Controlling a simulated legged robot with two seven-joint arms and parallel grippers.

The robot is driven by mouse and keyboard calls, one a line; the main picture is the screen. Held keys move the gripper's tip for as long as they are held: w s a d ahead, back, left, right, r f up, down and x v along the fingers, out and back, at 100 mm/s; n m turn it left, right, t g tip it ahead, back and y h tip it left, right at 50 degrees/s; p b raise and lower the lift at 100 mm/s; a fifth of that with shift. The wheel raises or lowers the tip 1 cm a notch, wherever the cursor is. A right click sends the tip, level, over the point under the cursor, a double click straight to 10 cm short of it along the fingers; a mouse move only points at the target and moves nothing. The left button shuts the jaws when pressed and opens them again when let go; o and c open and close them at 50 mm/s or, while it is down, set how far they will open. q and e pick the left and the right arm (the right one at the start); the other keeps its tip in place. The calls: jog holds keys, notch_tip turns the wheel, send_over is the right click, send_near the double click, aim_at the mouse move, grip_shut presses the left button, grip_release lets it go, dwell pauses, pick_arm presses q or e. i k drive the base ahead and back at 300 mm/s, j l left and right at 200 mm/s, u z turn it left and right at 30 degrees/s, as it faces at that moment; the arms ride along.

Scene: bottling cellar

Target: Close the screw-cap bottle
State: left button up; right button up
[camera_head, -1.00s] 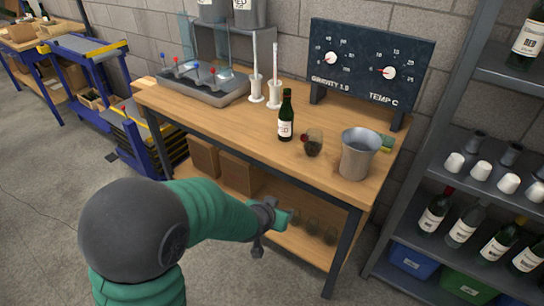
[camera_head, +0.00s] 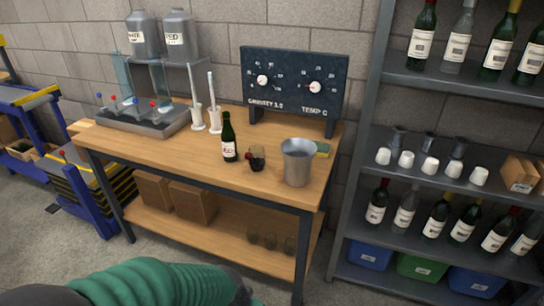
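A dark green wine bottle (camera_head: 229,140) with a white label stands upright on the wooden workbench (camera_head: 180,152). Its neck is dark to the top; I cannot tell whether a cap sits on it. A small glass (camera_head: 258,160) with dark contents stands just right of the bottle, with a small dark red spot at its left side that I cannot make out. My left arm crosses the bottom edge of the view, well in front of the bench; its gripper is out of view. My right gripper is not in view.
A metal bucket (camera_head: 298,163) and a green-yellow sponge (camera_head: 322,150) are at the bench's right end. A shelf rack (camera_head: 345,215) with bottles is at the right.

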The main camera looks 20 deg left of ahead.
aim_at(228, 137)
jog(key=i+j+z, duration=0.1)
jog(key=j+z, duration=0.25)
jog(key=z, duration=0.15)
jog(key=j+z, duration=0.75)
jog(key=z, duration=0.2)
jog(key=k+j, duration=0.1)
jog(key=j, duration=0.35)
jog(key=k+j+z, duration=0.1)
jog(key=j, duration=0.3)
jog(key=k+j+z, duration=0.1)
jog(key=j, duration=0.35)
jog(key=k+j, duration=0.2)
jog(key=j, duration=0.2)
